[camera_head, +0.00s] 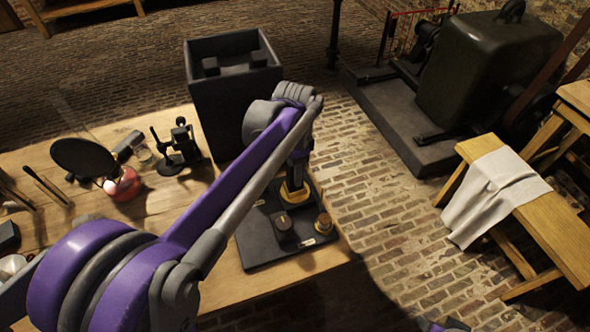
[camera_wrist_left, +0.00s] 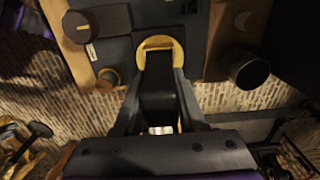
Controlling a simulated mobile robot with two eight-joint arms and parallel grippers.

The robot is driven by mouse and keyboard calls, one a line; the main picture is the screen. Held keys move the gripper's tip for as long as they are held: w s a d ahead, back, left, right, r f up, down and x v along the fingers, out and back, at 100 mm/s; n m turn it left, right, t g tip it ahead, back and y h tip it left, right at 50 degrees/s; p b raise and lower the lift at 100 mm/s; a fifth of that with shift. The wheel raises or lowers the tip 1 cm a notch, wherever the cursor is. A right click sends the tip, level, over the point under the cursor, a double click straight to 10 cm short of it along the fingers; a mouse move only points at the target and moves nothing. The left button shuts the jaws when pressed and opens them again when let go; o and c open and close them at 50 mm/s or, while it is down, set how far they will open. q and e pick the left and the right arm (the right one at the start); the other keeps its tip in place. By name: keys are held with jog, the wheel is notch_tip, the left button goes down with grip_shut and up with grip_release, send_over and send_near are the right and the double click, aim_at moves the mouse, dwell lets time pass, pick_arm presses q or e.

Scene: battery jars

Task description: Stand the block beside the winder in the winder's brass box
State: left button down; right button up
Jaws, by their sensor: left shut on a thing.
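My left gripper (camera_head: 293,186) is over the far part of a dark board (camera_head: 270,252) at the table's front right corner. In the wrist view the left gripper (camera_wrist_left: 160,95) is shut on a dark block (camera_wrist_left: 158,75). The block's far end is at a yellow brass piece (camera_wrist_left: 160,42), apparently the brass box; I cannot tell whether it is inside or just above it. The brass also shows in the head view (camera_head: 294,193), partly hidden by the gripper. I cannot surely tell which fitting is the winder. My right gripper is not in view.
A dark round knob (camera_head: 283,223) and a brass-based fitting (camera_head: 324,222) stand on the board near the gripper. A tall dark open bin (camera_head: 225,100) stands behind. A black stand (camera_head: 180,146) and a red flask (camera_head: 122,184) are at left on the table.

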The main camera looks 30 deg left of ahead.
pick_arm(q)
jog(key=shift+f, duration=0.3)
jog(key=shift+c, duration=2)
grip_release()
jog(key=shift+r, duration=0.1)
notch_tip(320, 180, up, 11)
jog(key=shift+f+p, duration=0.1)
jog(key=shift+p, duration=0.4)
